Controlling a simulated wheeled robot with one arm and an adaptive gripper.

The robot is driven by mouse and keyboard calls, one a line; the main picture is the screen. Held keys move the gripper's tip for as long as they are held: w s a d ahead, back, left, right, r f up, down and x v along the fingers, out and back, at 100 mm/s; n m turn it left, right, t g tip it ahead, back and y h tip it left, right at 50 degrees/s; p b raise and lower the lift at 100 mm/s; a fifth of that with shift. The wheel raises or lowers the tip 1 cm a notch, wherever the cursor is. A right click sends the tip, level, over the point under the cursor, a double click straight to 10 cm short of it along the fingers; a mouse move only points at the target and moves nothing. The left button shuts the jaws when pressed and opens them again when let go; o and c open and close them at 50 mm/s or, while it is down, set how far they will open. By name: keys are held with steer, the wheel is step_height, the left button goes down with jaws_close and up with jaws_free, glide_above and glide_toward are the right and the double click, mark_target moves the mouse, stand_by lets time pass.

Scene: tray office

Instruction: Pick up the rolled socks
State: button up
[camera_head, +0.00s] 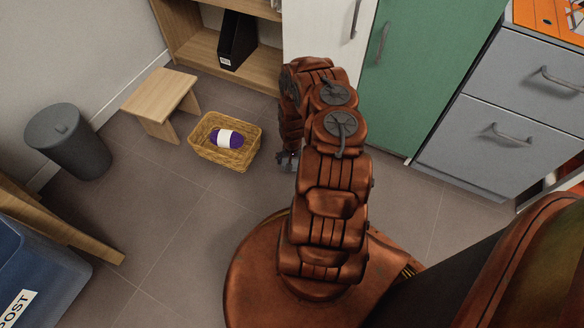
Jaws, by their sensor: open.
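A purple rolled bundle with a white band, which I take as the rolled socks (227,138), lies in a wicker basket (203,154) on the floor, left of my arm. My gripper (287,161) shows only in small part, low beside my arm's end link. It is to the right of the basket, apart from it and from the socks. It is open and I see nothing in it. Much of the gripper is hidden by my arm.
A wooden stool (160,97) stands behind the basket at its left. A grey bin (68,141) stands by the wall. A shelf (197,50) with a black file holder (237,41), a green door (432,60) and grey drawers (497,140) line the back. Floor before the basket is clear.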

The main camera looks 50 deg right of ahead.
steer(key=c, duration=0.8)
steer(key=shift+r, duration=0.1)
steer(key=shift+c, duration=0.2)
